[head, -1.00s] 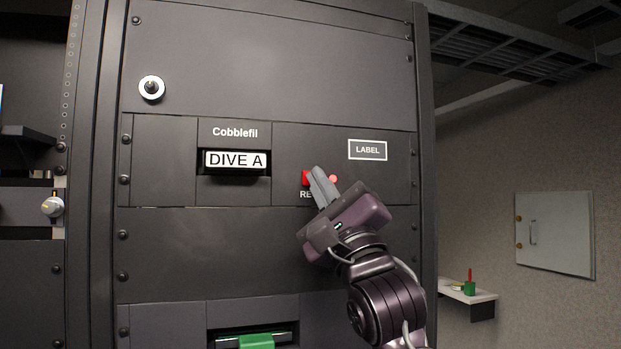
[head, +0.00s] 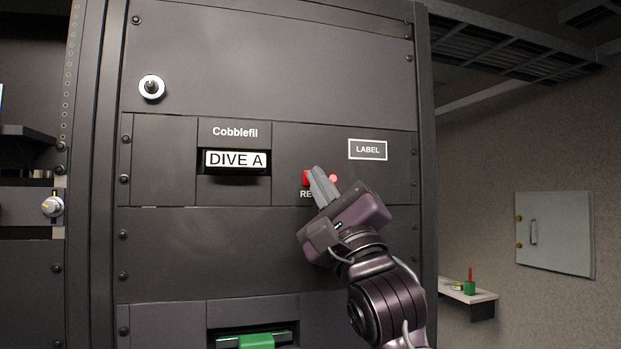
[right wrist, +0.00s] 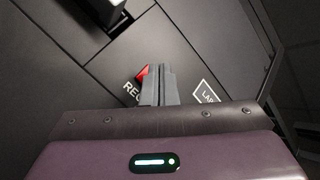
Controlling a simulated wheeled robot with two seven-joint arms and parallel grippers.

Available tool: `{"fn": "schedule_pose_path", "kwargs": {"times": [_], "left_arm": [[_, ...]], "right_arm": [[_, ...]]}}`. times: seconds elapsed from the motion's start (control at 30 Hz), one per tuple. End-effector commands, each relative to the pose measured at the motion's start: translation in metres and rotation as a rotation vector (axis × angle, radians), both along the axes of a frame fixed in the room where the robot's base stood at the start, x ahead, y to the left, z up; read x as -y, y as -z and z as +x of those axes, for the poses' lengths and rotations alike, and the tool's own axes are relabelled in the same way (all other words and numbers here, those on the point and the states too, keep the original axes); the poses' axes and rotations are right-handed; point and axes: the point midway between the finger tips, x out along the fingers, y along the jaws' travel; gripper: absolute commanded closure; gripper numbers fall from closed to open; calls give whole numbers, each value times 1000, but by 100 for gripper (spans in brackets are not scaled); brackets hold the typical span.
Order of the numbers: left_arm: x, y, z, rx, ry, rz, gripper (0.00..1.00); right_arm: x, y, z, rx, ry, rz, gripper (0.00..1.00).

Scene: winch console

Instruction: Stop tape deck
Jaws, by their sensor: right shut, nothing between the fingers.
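The tape deck panel (head: 160,160) is set in the dark rack, with a cassette labelled DIVE A (head: 235,160) in its slot under the word Cobblefil. A red button (head: 306,177) sits to the right, above partly covered lettering that starts with RE. It also shows in the right wrist view (right wrist: 143,73), where the lettering reads REC. A small round red light (head: 334,178) glows beside it. My right gripper (head: 317,172) is shut and empty, its fingertips at the red button and covering part of it. I cannot tell whether they touch it. My left gripper is out of view.
A LABEL plate (head: 367,150) is at the panel's upper right. A white-ringed knob (head: 151,87) is above, and another knob (head: 52,206) is at the left. A green item (head: 253,342) sits in a lower slot. A small shelf (head: 470,297) and wall cabinet (head: 554,233) stand right.

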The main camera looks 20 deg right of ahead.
Motion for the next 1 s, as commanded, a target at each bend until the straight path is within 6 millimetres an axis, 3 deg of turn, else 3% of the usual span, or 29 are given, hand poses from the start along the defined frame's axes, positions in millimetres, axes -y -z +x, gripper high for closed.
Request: {"fn": "schedule_pose_path", "kwargs": {"times": [1.0], "left_arm": [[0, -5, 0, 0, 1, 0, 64]], "right_arm": [[0, 0, 9, 0, 0, 0, 100]]}}
